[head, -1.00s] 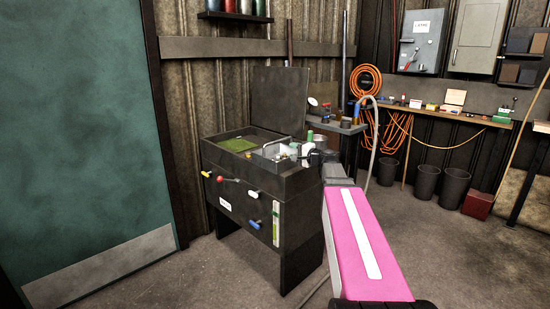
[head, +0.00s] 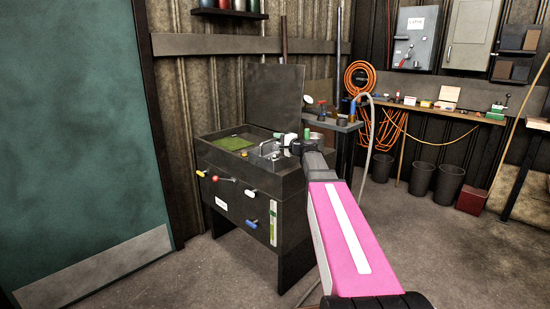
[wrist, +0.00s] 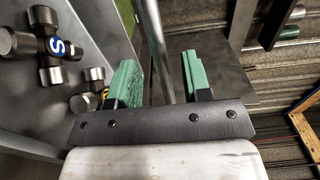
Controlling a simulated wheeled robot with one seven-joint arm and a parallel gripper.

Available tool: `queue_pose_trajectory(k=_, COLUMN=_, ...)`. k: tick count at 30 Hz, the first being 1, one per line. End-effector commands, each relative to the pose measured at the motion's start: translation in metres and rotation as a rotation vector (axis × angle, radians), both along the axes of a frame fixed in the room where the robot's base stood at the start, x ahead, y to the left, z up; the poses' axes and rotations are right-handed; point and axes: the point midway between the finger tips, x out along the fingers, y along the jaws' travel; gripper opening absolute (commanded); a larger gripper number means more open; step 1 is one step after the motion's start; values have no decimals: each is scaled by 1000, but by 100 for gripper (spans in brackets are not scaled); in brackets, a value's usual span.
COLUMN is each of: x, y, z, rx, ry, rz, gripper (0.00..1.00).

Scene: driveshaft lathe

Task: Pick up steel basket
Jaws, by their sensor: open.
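The steel basket (head: 266,151) sits in the right part of the dark open tank (head: 252,178), its handle standing up. My gripper (head: 292,141) is at the basket's right side, partly hidden by my pink arm. In the wrist view my gripper (wrist: 160,78) is open, with green pads on both sides of the grey handle rod (wrist: 158,40). The rod runs between the fingers, and I cannot tell whether either pad touches it.
A raised dark lid (head: 275,95) stands behind the tank. Colored knobs and handles (head: 251,223) stick out of its front. A small side table (head: 335,125) with items stands behind right. A teal door (head: 80,130) is at the left. The floor in front is clear.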

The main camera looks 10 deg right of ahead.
Motion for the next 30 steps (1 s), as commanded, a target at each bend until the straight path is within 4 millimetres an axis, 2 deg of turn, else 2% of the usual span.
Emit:
queue_pose_trajectory(k=3, x=18, y=9, z=1, rx=0, ry=0, rz=1, gripper=45)
queue_pose_trajectory(k=7, x=31, y=19, z=1, rx=0, ry=0, rz=1, gripper=45)
queue_pose_trajectory(k=15, x=33, y=22, z=1, rx=0, ry=0, rz=0, gripper=45)
queue_pose_trajectory(k=17, x=33, y=22, z=1, rx=0, ry=0, rz=0, gripper=28)
queue_pose_trajectory(k=19, x=33, y=22, z=1, rx=0, ry=0, rz=0, gripper=6)
queue_pose_trajectory(k=20, x=33, y=22, z=1, rx=0, ry=0, rz=0, gripper=0)
queue_pose_trajectory(k=30, x=33, y=22, z=2, rx=0, ry=-1, rz=0, gripper=0)
